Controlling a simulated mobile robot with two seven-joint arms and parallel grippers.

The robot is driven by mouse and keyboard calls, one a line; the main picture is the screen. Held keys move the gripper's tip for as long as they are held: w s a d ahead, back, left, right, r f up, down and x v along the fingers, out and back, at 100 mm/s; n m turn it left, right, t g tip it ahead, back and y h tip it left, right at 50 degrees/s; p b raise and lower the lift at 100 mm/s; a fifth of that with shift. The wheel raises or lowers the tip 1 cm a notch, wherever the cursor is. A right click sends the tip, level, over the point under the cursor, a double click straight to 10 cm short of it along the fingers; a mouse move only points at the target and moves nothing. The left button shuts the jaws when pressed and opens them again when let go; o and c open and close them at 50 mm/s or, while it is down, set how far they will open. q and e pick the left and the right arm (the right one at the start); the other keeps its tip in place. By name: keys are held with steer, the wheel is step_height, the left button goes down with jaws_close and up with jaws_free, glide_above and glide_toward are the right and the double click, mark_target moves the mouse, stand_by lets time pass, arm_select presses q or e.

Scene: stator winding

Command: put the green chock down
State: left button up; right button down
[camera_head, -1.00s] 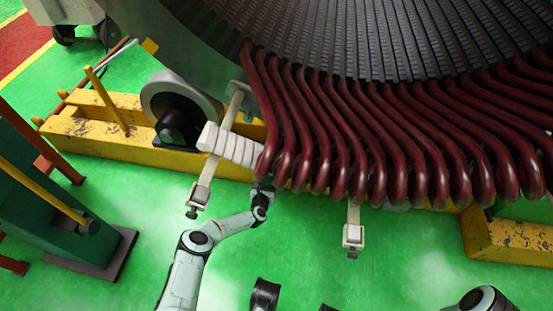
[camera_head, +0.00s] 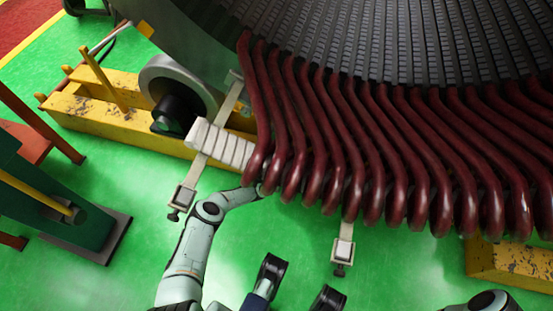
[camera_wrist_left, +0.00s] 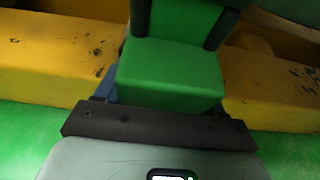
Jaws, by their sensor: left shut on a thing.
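The green chock (camera_wrist_left: 170,72) fills the middle of the left wrist view, a blocky green piece with a narrower upper part. My left gripper (camera_wrist_left: 180,30) is shut on it, with dark finger parts beside the upper part. A yellow beam (camera_wrist_left: 50,55) shows behind the chock on both sides. Whether the chock touches the beam or the floor, I cannot tell. In the head view, my left arm reaches up to the lower ends of the dark red coils (camera_head: 330,150); the chock and gripper are hidden there. My right gripper is out of view.
The stator's grey ring (camera_head: 190,40) rises above a black roller (camera_head: 175,110) and the yellow base beam (camera_head: 90,110). White blocks (camera_head: 220,145) and a clamp bar (camera_head: 190,185) stand close left of my arm. Another clamp (camera_head: 342,245) hangs right. Green floor (camera_head: 110,180) lies left.

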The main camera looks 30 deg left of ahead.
arm_select(q)
steer(key=shift+a, duration=0.1)
steer(key=o, duration=1.3)
steer(key=shift+s+f, duration=0.1)
steer(key=shift+f, duration=0.1)
steer(key=shift+r, duration=0.15)
